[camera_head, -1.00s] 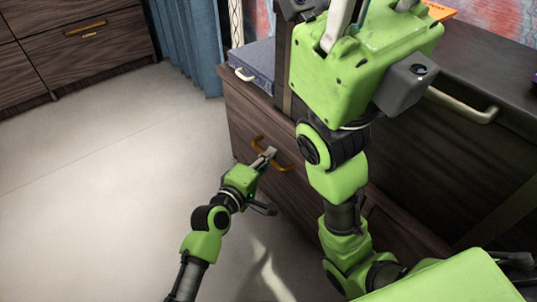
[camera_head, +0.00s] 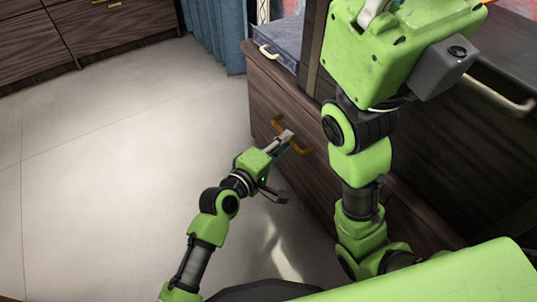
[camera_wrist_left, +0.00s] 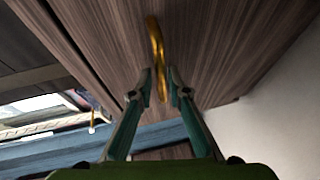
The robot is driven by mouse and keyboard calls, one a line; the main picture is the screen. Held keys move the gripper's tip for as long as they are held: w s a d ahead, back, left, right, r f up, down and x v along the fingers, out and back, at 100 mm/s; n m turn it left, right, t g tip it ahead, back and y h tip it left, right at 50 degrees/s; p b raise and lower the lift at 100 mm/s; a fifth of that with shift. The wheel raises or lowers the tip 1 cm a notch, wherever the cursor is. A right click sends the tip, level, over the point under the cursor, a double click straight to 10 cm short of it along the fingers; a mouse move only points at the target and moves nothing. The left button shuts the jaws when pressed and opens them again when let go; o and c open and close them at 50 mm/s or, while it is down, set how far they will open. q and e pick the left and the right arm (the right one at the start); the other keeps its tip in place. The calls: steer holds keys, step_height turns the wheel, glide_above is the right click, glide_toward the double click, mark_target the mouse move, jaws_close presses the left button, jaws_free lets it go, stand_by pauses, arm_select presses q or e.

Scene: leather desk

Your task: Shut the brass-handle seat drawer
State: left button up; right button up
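The brass handle (camera_head: 303,149) is on the dark wood front (camera_head: 290,108) of the cabinet, low and centre-right in the head view. My left gripper (camera_head: 287,136) is at the handle, with its fingers pointing at the front. In the left wrist view the brass handle (camera_wrist_left: 156,45) runs between the two fingertips of my left gripper (camera_wrist_left: 160,75), which stand apart on either side of it. I cannot tell whether either finger touches it, nor how far the drawer stands out. My right gripper is cut off by the top edge of the head view.
My right arm hides much of the cabinet. A grey-blue box (camera_head: 280,42) with a pale handle lies on the cabinet top. Another wooden drawer unit (camera_head: 30,45) stands at the far left, beside a blue curtain (camera_head: 212,32). The pale floor (camera_head: 110,150) is clear on the left.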

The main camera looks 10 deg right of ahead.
arm_select(q)
steer(key=v, duration=0.9)
steer(key=shift+a+r, duration=0.1)
